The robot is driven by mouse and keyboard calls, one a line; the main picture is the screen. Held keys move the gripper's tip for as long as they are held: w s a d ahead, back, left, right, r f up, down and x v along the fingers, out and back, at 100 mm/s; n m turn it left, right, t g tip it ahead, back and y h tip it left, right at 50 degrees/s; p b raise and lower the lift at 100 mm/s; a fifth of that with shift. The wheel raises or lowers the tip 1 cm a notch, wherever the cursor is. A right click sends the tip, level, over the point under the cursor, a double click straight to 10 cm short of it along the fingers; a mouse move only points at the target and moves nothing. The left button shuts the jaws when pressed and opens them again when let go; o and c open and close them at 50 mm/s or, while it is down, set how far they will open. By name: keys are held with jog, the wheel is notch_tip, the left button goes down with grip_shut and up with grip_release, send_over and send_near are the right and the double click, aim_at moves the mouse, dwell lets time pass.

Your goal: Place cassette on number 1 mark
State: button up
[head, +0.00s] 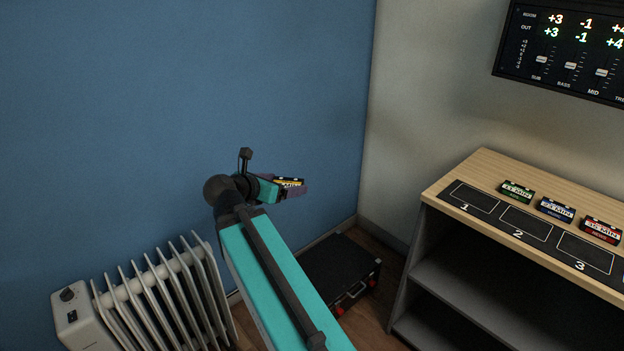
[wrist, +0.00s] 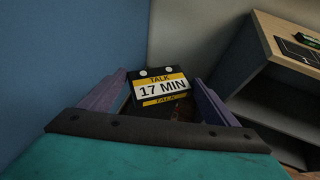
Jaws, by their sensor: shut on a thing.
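My gripper (wrist: 163,100) is shut on a black cassette (wrist: 160,88) with a yellow and white label reading "TALK 17 MIN". In the head view the cassette (head: 290,182) is held in the air in front of the blue wall, left of the shelf unit and apart from it. My gripper's purple fingers also show in the head view (head: 292,188). The number 1 mark (head: 470,198) is an outlined, empty rectangle at the left end of a black strip on the wooden shelf top (head: 482,165).
Marks 2 (head: 525,222) and 3 (head: 585,252) are empty. Green (head: 516,192), blue (head: 555,210) and red (head: 601,231) cassettes lie behind the strip. A white radiator (head: 165,290) and a black case (head: 340,268) stand on the floor.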

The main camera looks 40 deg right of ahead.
jog(key=w+a+n+t+y, duration=0.1)
jog(key=w+a, duration=0.1)
jog(key=a, duration=1.1)
jog(key=w+a+f+n+t+y, duration=0.1)
jog(key=w+a+n+t, duration=0.1)
jog(key=a, duration=1.1)
jog(key=shift+a+f+n+t, duration=0.3)
jog(key=shift+a, duration=0.05)
jog(key=shift+d, duration=0.1)
